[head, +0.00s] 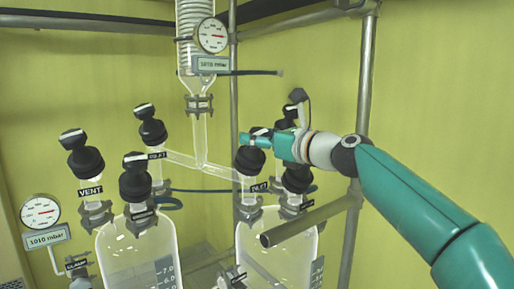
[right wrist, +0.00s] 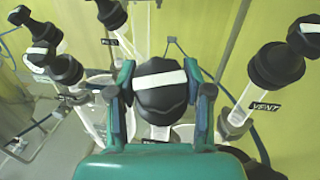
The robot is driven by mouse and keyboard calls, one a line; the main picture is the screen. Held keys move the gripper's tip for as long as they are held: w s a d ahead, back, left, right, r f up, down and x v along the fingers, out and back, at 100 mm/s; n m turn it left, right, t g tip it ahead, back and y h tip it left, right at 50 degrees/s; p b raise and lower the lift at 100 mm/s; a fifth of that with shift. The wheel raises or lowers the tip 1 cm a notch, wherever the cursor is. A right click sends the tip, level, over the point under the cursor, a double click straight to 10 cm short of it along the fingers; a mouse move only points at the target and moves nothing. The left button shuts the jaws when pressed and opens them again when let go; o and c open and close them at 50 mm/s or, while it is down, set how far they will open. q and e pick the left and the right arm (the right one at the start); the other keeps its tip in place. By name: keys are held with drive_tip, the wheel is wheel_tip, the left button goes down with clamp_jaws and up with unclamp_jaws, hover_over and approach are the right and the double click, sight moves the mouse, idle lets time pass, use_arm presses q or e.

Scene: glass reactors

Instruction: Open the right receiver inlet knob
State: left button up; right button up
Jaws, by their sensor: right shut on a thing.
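The right receiver inlet knob (head: 249,160) is a black knob on top of a valve above the right glass receiver (head: 277,250). An INLET label (head: 259,188) shows just below it. My right gripper (head: 258,138) reaches in from the right and is shut on the knob's top. In the right wrist view the knob (right wrist: 161,92) sits between the two teal fingers, with its white bar running nearly level across the picture, from finger to finger. In the head view the fingers hide the knob's top. My left gripper is in neither view.
Another black knob (head: 297,178) stands close beside the gripped one. The left receiver (head: 138,250) carries several similar knobs, one labelled VENT (head: 91,191). A metal post (head: 366,80) and a horizontal bar (head: 305,222) stand near my right arm. A gauge (head: 211,36) hangs above.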

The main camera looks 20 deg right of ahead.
drive_tip(key=n+g+y+p, duration=0.1)
drive_tip(key=n+y+p, duration=0.1)
drive_tip(key=shift+n, duration=0.3)
drive_tip(key=shift+n+g+y+p, duration=0.4)
drive_tip(key=shift+n+g+y, duration=0.2)
drive_tip(key=shift+n+g, duration=0.15)
drive_tip(key=o, duration=1.2)
drive_tip(key=v, duration=1.2)
drive_tip(key=shift+f, duration=0.1)
